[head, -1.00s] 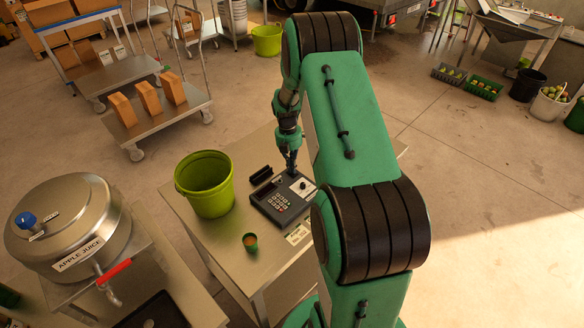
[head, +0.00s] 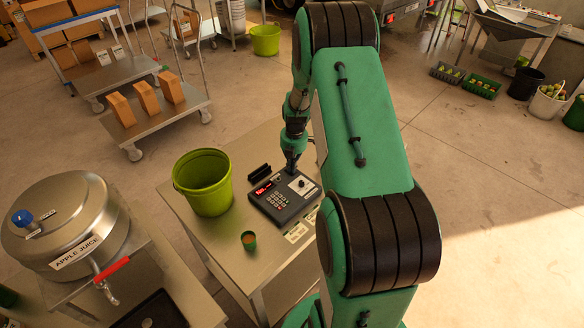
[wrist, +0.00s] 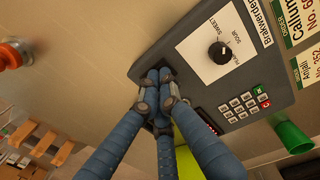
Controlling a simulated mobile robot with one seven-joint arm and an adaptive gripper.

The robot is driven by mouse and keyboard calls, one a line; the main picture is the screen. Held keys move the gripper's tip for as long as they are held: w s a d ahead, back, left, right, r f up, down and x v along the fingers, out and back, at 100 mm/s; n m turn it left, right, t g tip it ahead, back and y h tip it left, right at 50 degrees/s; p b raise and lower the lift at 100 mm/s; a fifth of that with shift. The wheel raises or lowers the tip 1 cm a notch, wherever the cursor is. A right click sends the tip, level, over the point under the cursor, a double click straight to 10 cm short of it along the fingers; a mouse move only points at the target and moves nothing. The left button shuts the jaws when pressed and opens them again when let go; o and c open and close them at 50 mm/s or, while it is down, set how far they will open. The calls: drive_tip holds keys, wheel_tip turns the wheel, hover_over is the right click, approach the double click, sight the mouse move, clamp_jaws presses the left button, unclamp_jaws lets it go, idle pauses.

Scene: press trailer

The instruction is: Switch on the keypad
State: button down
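The keypad (head: 285,205) is a dark grey console on the metal table. It has number keys (head: 276,201), a round knob (head: 301,184) and a small display (head: 263,189) lit red. In the wrist view the keypad (wrist: 277,82) shows its knob (wrist: 219,53) and keys (wrist: 243,105), with red on the display partly behind a finger. My gripper (head: 290,173) points down at the keypad's back edge. In the wrist view its blue fingers (wrist: 161,76) are together and empty, with tips at a dark spot on that edge. The tips cover whatever switch is there.
Paper labels (head: 296,232) lie at the keypad's front. A steel juice tank (head: 75,225) stands left.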

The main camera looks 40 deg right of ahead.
drive_tip(key=shift+a+f, duration=0.25)
drive_tip(key=shift+f, duration=0.2)
drive_tip(key=shift+w+a, duration=0.1)
drive_tip(key=shift+w, duration=0.3)
drive_tip(key=shift+w+r, duration=0.15)
drive_tip(key=shift+r, duration=0.4)
wheel_tip(320, 180, up, 14)
drive_tip(key=s+p, duration=0.1)
drive_tip(key=p, duration=0.1)
drive_tip(key=shift+d, duration=0.25)
drive_tip(key=shift+f, duration=0.1)
